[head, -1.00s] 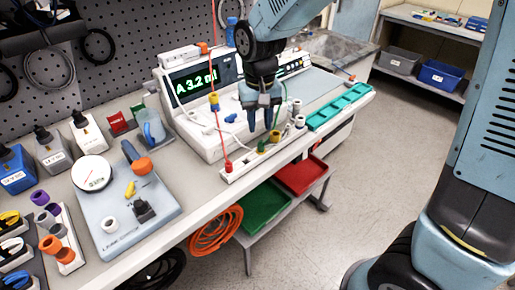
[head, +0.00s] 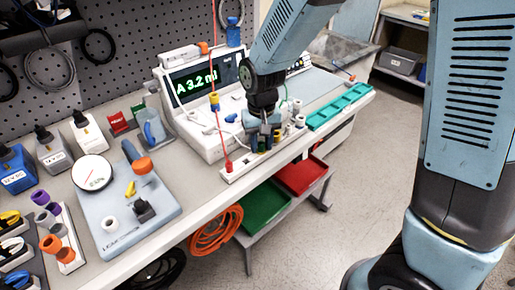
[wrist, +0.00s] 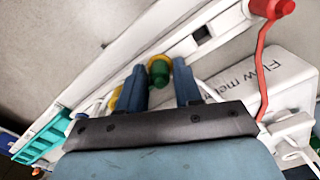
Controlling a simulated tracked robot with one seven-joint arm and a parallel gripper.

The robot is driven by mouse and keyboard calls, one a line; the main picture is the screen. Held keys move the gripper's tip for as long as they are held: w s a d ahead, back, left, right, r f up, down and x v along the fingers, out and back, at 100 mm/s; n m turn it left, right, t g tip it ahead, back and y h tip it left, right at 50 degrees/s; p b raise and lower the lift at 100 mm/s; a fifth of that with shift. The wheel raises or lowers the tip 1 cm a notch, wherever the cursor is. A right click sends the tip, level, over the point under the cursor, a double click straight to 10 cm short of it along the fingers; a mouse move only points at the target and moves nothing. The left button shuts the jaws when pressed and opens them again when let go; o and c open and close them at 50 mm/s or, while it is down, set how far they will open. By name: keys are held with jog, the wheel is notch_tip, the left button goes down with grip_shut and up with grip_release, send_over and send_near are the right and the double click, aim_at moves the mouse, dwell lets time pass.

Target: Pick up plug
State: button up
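A small green plug (wrist: 159,72) shows in the wrist view between the two blue fingers of my gripper (wrist: 161,80). It is closer to the left finger, and a gap is clear on the right, so my gripper is open. I cannot tell whether the left finger touches the plug. In the head view my gripper (head: 265,143) points down over the white strip (head: 236,171) at the bench's front edge and largely hides the plug.
A red plug (wrist: 272,8) with a red cord stands at the strip's near end. The pump with the green display (head: 195,84) is behind the strip. White pieces (head: 298,120) and a teal tray (head: 340,105) lie to the right. Green (head: 264,207) and red bins (head: 300,178) are below.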

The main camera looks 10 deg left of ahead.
grip_shut()
jog(key=shift+r, duration=0.15)
